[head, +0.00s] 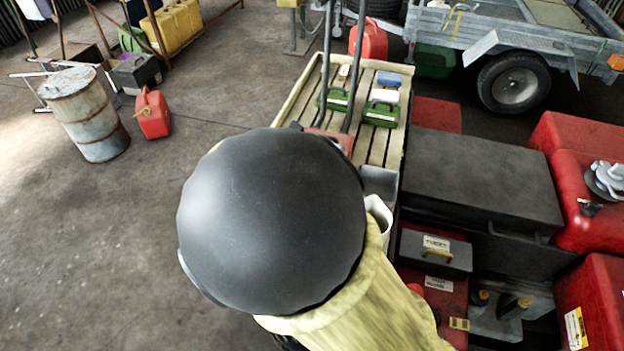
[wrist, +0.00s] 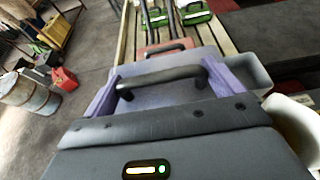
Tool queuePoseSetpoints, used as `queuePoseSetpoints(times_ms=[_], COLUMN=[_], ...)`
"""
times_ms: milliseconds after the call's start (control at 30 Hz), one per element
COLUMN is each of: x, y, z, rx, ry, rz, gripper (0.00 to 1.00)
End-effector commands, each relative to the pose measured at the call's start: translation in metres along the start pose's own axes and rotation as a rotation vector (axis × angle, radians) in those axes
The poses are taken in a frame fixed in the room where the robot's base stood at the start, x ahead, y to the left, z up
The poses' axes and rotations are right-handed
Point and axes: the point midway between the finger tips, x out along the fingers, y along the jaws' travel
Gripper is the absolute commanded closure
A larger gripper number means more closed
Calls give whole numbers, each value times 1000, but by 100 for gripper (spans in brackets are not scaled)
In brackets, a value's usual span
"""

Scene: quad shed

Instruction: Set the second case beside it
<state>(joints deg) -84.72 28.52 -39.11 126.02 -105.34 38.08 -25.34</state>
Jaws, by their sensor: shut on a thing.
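My gripper (wrist: 172,86) is shut on a grey case (wrist: 172,64) with a dark handle, between its purple fingers in the wrist view. Two green cases (head: 338,99) (head: 381,112) sit on the slats farther back.
Black upright bars (head: 357,68) rise by the platform. A blue-and-white item (head: 389,79) lies at its far end. A large dark box (head: 484,175) and red containers crowd its right side. A rusty drum (head: 88,112) and red can (head: 153,113) stand left, with open floor between.

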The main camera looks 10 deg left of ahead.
Motion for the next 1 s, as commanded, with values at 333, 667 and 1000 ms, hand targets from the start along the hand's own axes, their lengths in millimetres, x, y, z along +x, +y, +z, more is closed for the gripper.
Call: queuePoseSetpoints(times_ms=[333,667,1000], x=[2,22,25], y=[-1,-1,-1], z=[-3,-50,-56], rx=[0,-3,3], ry=[-3,-2,-3], rz=[-3,-3,-2], gripper=[72,72,72])
